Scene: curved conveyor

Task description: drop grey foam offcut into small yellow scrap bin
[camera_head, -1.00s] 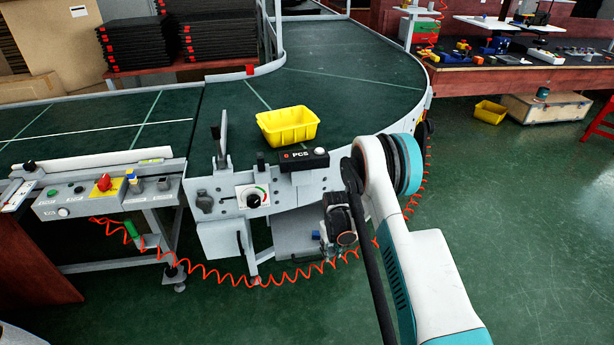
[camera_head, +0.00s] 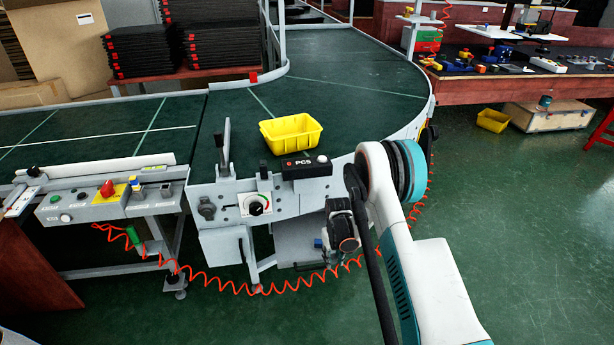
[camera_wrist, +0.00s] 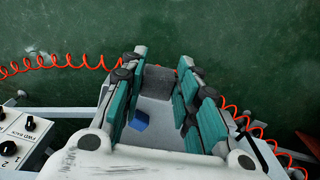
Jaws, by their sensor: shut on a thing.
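A yellow bin (camera_head: 291,141) stands upright on the green belt near the front edge of the conveyor curve. What is inside it cannot be made out. In the wrist view my gripper (camera_wrist: 158,82) is shut on the grey foam offcut (camera_wrist: 158,80), a dark grey block between the fingertips. Below the fingers are the floor and the lower parts of the conveyor, so the offcut is off to the side of the bin and not over it.
A black PCS box (camera_head: 305,166) sits at the belt edge before the bin. An upright lever (camera_head: 226,145) stands left of it. A coiled red hose (camera_head: 230,288) hangs below. Another yellow bin (camera_head: 493,121) lies on the floor by a wooden crate (camera_head: 548,115).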

